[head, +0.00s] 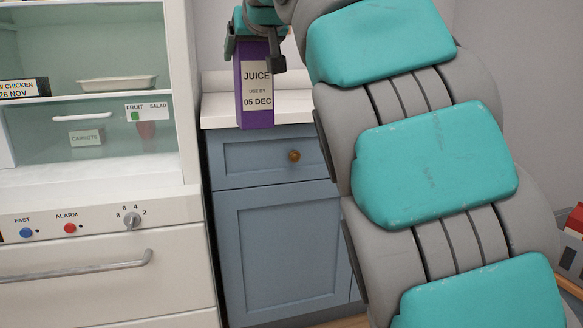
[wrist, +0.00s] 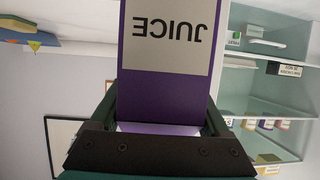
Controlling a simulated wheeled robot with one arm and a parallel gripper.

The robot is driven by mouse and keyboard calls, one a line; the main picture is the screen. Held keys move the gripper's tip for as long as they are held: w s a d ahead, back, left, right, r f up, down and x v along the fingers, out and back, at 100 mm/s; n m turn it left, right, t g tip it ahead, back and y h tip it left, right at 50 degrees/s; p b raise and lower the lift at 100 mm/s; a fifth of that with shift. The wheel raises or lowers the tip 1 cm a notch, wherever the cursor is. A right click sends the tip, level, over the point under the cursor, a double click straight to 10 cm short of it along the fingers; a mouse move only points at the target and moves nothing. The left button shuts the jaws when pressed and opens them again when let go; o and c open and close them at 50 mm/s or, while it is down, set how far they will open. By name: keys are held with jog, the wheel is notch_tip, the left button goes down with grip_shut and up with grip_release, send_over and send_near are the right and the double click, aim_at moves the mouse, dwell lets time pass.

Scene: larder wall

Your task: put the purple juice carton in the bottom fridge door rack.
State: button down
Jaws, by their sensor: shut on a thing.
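The purple juice carton (head: 254,92) hangs upright, with a pale label reading JUICE, use by 05 DEC. My gripper (head: 258,50) is shut on its upper part and holds it in front of the white counter. In the wrist view the carton (wrist: 160,94) appears upside down between the fingers of my gripper (wrist: 160,125). The open fridge (head: 95,190) stands left of the carton in the head view, and its shelves show upside down at the right of the wrist view. I cannot make out the fridge door or its bottom rack in either view.
A chicken box (head: 22,88) and a pale tray (head: 117,82) stand on a fridge shelf. Below are carrots and fruit salad labels. A blue cabinet (head: 280,235) with a white counter (head: 216,113) stands beside the fridge. My arm covers the right of the head view.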

jog(key=w+d+f+m+h+p, duration=0.15)
jog(key=w+f, duration=0.35)
jog(key=f, duration=0.6)
jog(key=w+d+f+m+h+p, duration=0.15)
jog(key=w+f, duration=0.45)
jog(key=f, duration=0.6)
jog(key=s+d+f+m+h+p, duration=0.1)
jog(key=s+d+f+m+h, duration=0.15)
jog(key=d+f, duration=0.65)
jog(key=s+d+f+m+h+p, duration=0.1)
jog(key=s+d+f+m+h, duration=0.15)
jog(key=d+f, duration=0.65)
notch_tip(320, 180, down, 12)
jog(key=w+d+n+y, duration=0.1)
jog(key=d+n+y, duration=0.1)
jog(key=n+y, duration=0.1)
jog(key=shift+w+n+t, duration=0.4)
jog(key=shift+n, duration=0.1)
